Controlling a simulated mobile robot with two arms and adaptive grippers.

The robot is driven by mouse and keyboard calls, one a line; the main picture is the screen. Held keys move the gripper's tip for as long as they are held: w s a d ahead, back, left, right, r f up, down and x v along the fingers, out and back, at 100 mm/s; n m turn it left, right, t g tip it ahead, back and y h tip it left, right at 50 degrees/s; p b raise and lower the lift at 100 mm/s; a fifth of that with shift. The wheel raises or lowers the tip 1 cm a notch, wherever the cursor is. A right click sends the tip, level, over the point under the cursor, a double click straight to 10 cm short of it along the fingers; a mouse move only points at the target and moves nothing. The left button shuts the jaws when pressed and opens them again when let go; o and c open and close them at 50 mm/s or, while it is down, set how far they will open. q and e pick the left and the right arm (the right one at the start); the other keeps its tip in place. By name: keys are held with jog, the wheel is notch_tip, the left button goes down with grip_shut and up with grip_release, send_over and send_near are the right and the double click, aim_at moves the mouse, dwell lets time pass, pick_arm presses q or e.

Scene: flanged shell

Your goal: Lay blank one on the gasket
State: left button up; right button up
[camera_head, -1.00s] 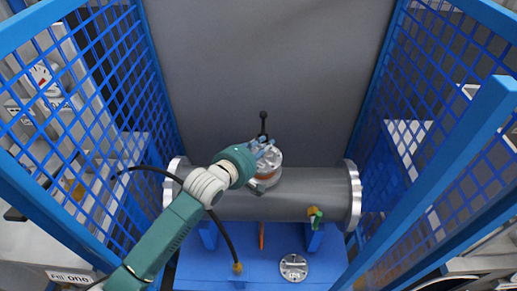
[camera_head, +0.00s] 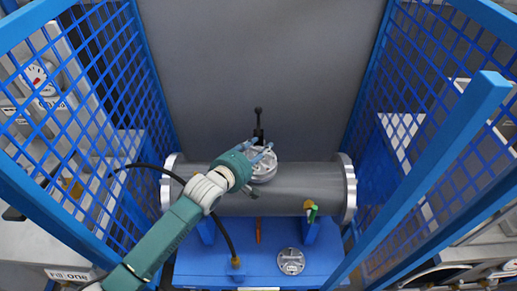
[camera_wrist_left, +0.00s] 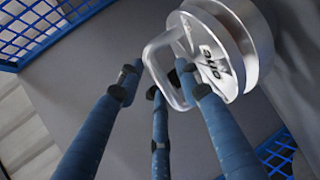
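Blank one (camera_head: 264,164), a pale metal disc with a loop handle, sits at the top of the short nozzle on the grey pipe. In the left wrist view, blank one (camera_wrist_left: 212,62) shows its "one" lettering, with another round rim close behind it. My left gripper (camera_head: 262,150) is at its handle. Its blue fingers (camera_wrist_left: 160,80) are spread around the handle, with a gap visible on the left side, so it looks open. The gasket cannot be made out now; it is hidden at the disc. My right gripper is not in view.
The grey pipe (camera_head: 285,197) lies across a blue stand (camera_head: 262,272). A second metal disc (camera_head: 291,261) lies on the stand. A green and yellow item (camera_head: 311,210) is on the pipe's right part. A black-knobbed post (camera_head: 258,118) stands behind the nozzle. Blue mesh fences flank both sides.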

pick_arm(q)
jog(key=shift+r, duration=0.15)
jog(key=shift+s+a, duration=0.1)
jog(key=shift+s, duration=0.05)
jog(key=b+v, duration=0.1)
jog(key=v, duration=1)
jog(key=shift+s+a, duration=0.2)
jog(key=shift+r, duration=0.15)
